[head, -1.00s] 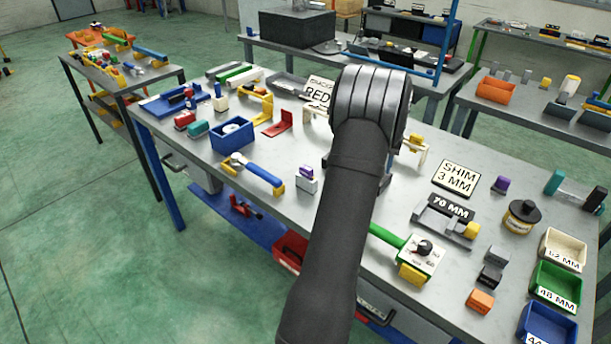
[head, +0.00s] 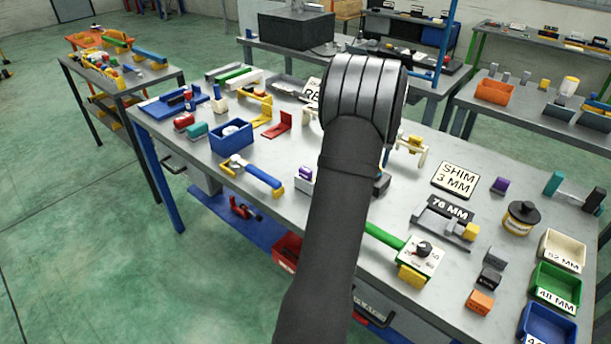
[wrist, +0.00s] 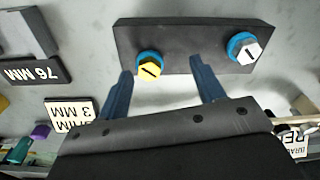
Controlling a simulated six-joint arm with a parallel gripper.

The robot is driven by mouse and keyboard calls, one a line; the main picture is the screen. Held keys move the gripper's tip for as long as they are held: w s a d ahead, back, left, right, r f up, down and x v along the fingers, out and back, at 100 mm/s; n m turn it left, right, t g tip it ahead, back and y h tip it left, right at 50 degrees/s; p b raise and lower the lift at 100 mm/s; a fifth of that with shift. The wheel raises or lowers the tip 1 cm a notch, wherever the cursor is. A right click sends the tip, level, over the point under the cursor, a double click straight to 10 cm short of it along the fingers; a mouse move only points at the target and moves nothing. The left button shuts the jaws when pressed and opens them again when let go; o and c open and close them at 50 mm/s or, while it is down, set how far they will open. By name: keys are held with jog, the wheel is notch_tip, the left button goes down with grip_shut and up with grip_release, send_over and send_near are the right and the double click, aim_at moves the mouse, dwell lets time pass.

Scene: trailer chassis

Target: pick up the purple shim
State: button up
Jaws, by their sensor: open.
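A small purple shim (head: 500,185) lies on the grey bench to the right of the "SHIM 3 MM" sign (head: 455,179) in the head view. A purple piece also shows at the left edge of the wrist view (wrist: 41,131), near the upside-down shim sign (wrist: 80,112). Another purple piece (head: 305,172) sits on a pale block left of my arm. In the wrist view my gripper (wrist: 163,78) is open, its two blue fingers apart with nothing held between them. It is away from the shim beside the sign. In the head view my arm hides the gripper.
A dark plate (wrist: 185,38) with a yellow and a white bolt lies beyond my fingertips in the wrist view. A "76 MM" fixture (head: 445,220), a dark-lidded jar (head: 521,217) and a green-handled gauge (head: 418,255) stand near the shim. Coloured bins (head: 556,285) line the right side.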

jog(key=w+a+r+n+t+y, duration=0.1)
jog(key=w+a+t, duration=0.35)
jog(key=a, duration=0.85)
jog(key=w+a+r+n+t+y, duration=0.1)
jog(key=w+a+t, duration=0.35)
jog(key=a, duration=0.85)
jog(key=s+a+r+m+t+h, duration=0.1)
jog(key=s+a+m+t+h, duration=0.15)
jog(key=a, duration=0.45)
jog(key=m+g+h, duration=0.2)
jog(key=m+h, duration=0.1)
jog(key=h, duration=0.6)
send_near(303, 172)
jog(key=shift+n, duration=0.25)
jog(key=x, duration=0.6)
jog(key=shift+w+r, duration=0.15)
jog(key=shift+w, duration=0.05)
jog(key=x, duration=0.5)
jog(key=shift+s+d+f, duration=0.15)
jog(key=shift+f, duration=0.15)
jog(key=c, duration=1.1)
